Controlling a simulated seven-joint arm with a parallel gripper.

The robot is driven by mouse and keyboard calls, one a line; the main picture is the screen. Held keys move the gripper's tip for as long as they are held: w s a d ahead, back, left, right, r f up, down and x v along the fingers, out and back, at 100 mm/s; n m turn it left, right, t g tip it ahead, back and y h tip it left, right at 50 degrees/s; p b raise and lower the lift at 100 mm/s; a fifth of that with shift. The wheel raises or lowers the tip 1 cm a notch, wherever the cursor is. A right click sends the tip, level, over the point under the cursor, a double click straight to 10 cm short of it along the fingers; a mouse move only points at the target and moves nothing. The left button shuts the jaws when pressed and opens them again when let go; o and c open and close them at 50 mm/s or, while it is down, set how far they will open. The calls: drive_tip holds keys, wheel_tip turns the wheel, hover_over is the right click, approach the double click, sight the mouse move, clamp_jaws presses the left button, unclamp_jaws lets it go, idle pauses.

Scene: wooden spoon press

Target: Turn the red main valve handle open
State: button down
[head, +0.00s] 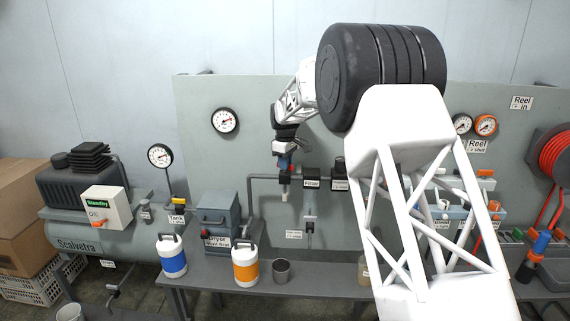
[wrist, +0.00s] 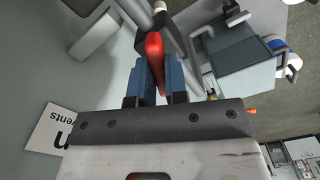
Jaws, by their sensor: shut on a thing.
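The red main valve handle (wrist: 154,50) stands between the two blue fingers of my gripper (wrist: 160,82) in the wrist view. The gripper is shut on it, and the handle's rounded end shows beyond the fingers, beside grey piping. The part of the handle between the fingers is partly hidden. In the head view my gripper (head: 286,164) is small, in front of the grey panel at the pipework. Only a little red of the handle (head: 292,167) shows there, so its angle is hard to tell.
A grey panel (head: 235,160) backs the pipes, with a gauge (head: 225,120) on it. The dryer box (head: 219,218), a blue-banded jug (head: 172,257), an orange-banded jug (head: 245,265) and a grey cup (head: 281,271) stand below left. My arm hides the panel's right middle.

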drive_tip(key=n, duration=0.4)
drive_tip(key=shift+n, duration=0.4)
drive_tip(key=c, duration=1.1)
unclamp_jaws()
drive_tip(key=shift+c, duration=0.2)
drive_tip(key=shift+r, duration=0.1)
drive_tip(key=shift+r, duration=3.8)
